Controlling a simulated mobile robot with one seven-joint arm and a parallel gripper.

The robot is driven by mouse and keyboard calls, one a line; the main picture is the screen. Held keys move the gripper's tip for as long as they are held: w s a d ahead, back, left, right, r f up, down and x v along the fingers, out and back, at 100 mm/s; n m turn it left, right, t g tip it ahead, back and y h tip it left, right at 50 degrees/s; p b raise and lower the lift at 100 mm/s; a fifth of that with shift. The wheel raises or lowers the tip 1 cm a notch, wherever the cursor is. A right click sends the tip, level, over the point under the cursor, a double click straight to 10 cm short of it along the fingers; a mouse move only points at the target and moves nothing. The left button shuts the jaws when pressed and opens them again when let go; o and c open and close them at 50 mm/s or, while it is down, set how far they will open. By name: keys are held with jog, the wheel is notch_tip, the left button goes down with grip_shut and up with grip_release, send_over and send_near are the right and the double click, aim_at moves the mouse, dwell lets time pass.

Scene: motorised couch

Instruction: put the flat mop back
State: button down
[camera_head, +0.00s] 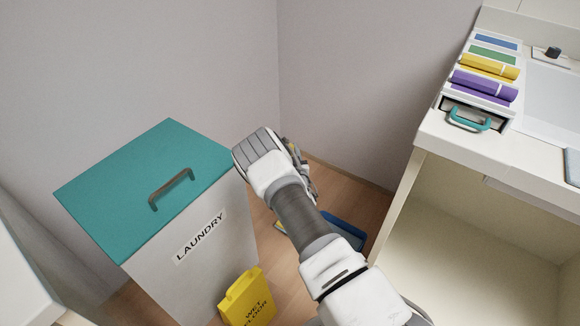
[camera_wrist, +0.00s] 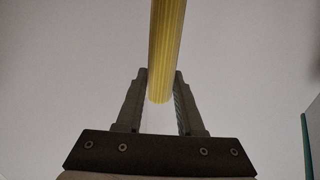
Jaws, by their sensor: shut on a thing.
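My gripper (camera_wrist: 160,76) is shut on a yellow ribbed pole (camera_wrist: 166,40), which looks like the flat mop's handle; its end shows between the two fingers in the wrist view. In the head view my gripper (camera_head: 301,168) is mostly hidden behind my wrist, beside the laundry bin, and the pole can hardly be made out. A blue flat thing (camera_head: 347,231) lies low near the floor behind my forearm, partly covered. I cannot tell whether it is the mop's head or a tray.
A laundry bin (camera_head: 205,270) with a teal lid (camera_head: 130,185) stands left of my arm. A yellow wet-floor sign (camera_head: 247,298) stands in front of it. A white counter (camera_head: 437,135) with coloured rolls and an open cabinet is at right. Grey walls (camera_head: 350,80) meet behind.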

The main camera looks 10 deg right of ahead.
jog(key=shift+f+b, duration=0.75)
jog(key=shift+f, duration=1.1)
jog(key=c, duration=0.5)
grip_release()
jog(key=shift+f, duration=0.1)
